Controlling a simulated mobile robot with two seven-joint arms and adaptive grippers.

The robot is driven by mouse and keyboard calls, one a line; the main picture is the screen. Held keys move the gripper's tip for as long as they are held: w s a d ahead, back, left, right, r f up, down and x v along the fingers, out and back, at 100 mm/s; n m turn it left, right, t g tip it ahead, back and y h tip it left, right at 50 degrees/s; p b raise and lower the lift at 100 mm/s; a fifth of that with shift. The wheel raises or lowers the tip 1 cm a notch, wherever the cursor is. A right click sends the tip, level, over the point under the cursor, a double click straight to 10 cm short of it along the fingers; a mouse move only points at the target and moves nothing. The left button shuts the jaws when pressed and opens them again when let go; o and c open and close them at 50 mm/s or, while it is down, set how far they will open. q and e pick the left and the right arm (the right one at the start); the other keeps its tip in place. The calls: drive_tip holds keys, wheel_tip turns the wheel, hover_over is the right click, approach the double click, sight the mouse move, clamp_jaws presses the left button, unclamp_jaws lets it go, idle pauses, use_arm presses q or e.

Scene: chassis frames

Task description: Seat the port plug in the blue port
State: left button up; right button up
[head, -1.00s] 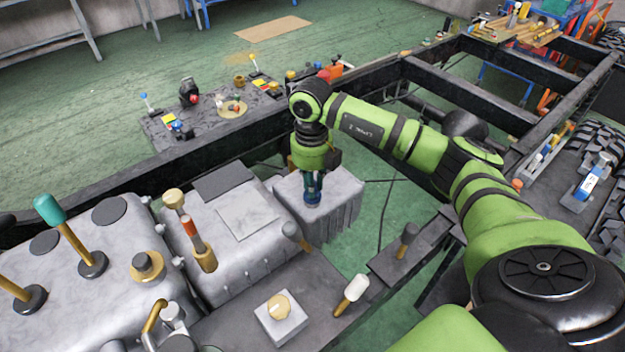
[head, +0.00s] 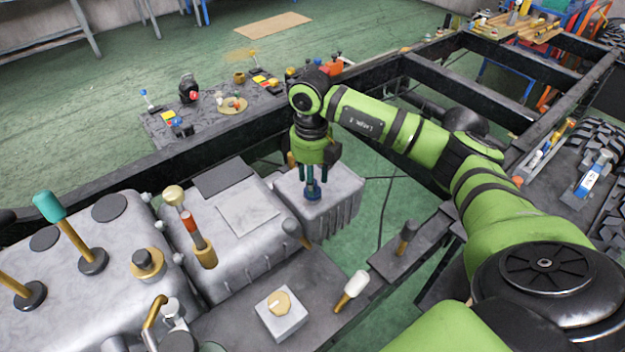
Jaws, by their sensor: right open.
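The blue port (head: 313,195) is a dark blue ring on top of the grey metal box in the middle of the head view. A slim teal-blue piece, apparently the port plug (head: 310,176), stands upright at the port, below my right gripper. How deep it sits cannot be told at this size. My right gripper (head: 312,166) points down over the port. It is open, with its fingers around or just above the plug's upper part. My left gripper is not in view.
A white-tipped handle (head: 356,284) and a knob block (head: 279,312) are in front. Black frame rails (head: 470,84) run behind. A dark panel (head: 205,118) with small controls lies at back left.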

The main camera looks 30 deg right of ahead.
wheel_tip(320, 180, up, 11)
drive_tip(key=b, duration=0.1)
idle(0.7)
